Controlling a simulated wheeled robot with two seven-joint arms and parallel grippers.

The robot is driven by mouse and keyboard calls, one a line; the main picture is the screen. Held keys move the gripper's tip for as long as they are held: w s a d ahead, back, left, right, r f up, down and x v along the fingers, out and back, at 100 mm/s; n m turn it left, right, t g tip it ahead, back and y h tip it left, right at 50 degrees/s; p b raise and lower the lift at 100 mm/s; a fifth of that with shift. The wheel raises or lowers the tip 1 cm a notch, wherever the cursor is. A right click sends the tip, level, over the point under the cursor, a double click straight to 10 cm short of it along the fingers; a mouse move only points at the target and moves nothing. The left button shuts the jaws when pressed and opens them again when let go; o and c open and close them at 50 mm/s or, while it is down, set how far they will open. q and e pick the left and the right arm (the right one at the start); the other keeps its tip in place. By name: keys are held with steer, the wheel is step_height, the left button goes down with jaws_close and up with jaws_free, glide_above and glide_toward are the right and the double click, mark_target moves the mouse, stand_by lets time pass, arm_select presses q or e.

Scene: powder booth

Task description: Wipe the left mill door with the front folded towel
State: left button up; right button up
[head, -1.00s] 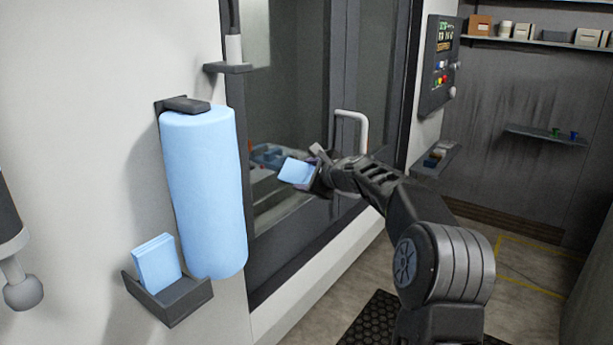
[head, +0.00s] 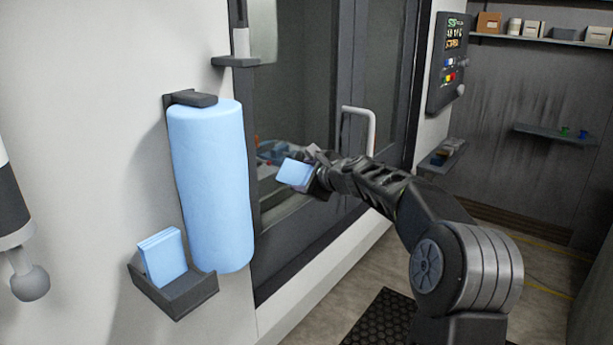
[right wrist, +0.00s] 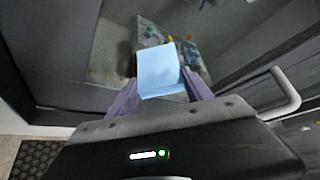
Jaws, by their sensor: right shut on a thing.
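My right gripper (head: 315,177) is shut on a light blue folded towel (head: 294,173). It holds the towel up in front of the dark glass of the left mill door (head: 300,90). The towel also shows in the right wrist view (right wrist: 160,72), between my two fingers (right wrist: 160,97). I cannot tell whether the towel touches the glass. More folded blue towels (head: 162,257) stand in a small dark tray (head: 175,297) on the white wall. My left gripper is not in view.
A blue paper roll (head: 210,190) hangs on the white wall, left of the door. A white door handle (head: 372,125) stands just beyond my right gripper. A control panel (head: 448,62) is at the right. A black mat (head: 380,318) lies on the floor.

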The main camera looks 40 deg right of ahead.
steer(key=shift+a, duration=0.15)
steer(key=shift+s+a, duration=0.25)
steer(key=shift+a, duration=0.65)
steer(key=shift+s+a, duration=0.25)
steer(key=shift+a, duration=0.6)
steer(key=shift+s, duration=0.1)
steer(key=shift+s+d+f+b, duration=0.1)
steer(key=shift+s+d+b, duration=0.2)
steer(key=shift+s, duration=0.25)
steer(key=shift+s+d+b, duration=0.2)
steer(key=shift+s+b, duration=0.05)
steer(key=shift+s, duration=0.5)
steer(key=shift+s+d+b, duration=0.25)
steer(key=shift+s, duration=0.5)
steer(key=shift+s+d+b, duration=0.2)
steer(key=shift+s+b, duration=0.05)
steer(key=shift+s, duration=0.5)
steer(key=shift+s+d+b, duration=0.25)
steer(key=shift+s, duration=0.5)
steer(key=shift+s+d+b, duration=0.2)
steer(key=shift+s, duration=0.5)
